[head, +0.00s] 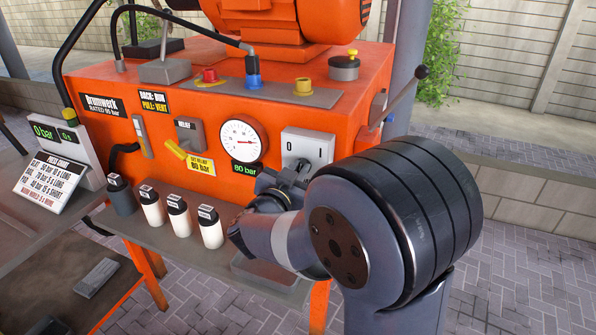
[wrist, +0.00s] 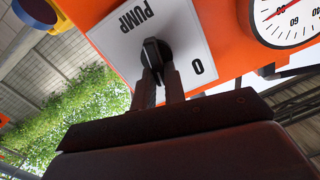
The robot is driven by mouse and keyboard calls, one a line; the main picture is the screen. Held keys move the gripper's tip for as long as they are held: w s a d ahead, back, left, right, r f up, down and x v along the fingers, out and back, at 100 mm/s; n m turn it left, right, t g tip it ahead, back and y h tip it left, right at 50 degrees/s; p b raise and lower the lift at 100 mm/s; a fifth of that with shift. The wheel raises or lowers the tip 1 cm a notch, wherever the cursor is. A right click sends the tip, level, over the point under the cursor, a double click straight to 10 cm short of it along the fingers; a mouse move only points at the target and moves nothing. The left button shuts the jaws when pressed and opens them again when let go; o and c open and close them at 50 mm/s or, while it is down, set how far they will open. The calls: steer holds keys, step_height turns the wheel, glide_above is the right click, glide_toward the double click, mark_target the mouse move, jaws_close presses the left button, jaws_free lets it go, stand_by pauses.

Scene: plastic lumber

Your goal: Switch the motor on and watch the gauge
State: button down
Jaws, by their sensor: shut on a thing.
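The orange motor (head: 290,18) sits on top of the orange power unit (head: 105,130). The white switch plate (head: 309,143) on its front carries 0 and I; the wrist view shows its PUMP label (wrist: 135,16). My gripper (wrist: 158,72) is shut on the black switch knob (wrist: 153,50). In the head view my wrist partly hides the knob, and I cannot tell its exact setting. The round white gauge (head: 240,139) is left of the switch, its red needle toward the right side. The gauge is cut off in the wrist view (wrist: 290,18).
Several capped bottles (head: 179,215) stand on the shelf below the panel. A yellow-tipped relief lever (head: 176,150) is left of the gauge. A 0 bar display (head: 46,132) and a pick chart (head: 50,177) are at far left. Paved floor (head: 530,225) is open at right.

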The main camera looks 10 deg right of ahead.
steer(key=m+b, duration=0.1)
steer(key=m, duration=0.1)
steer(key=m+b, duration=0.2)
steer(key=shift+s+d+f+m, duration=0.1)
steer(key=shift+s+d+m, duration=0.1)
steer(key=shift+m, duration=0.1)
steer(key=c, duration=1.5)
jaws_free()
steer(key=shift+o, duration=0.2)
steer(key=v, duration=1)
steer(key=shift+s+a, duration=0.25)
steer(key=shift+s, duration=0.05)
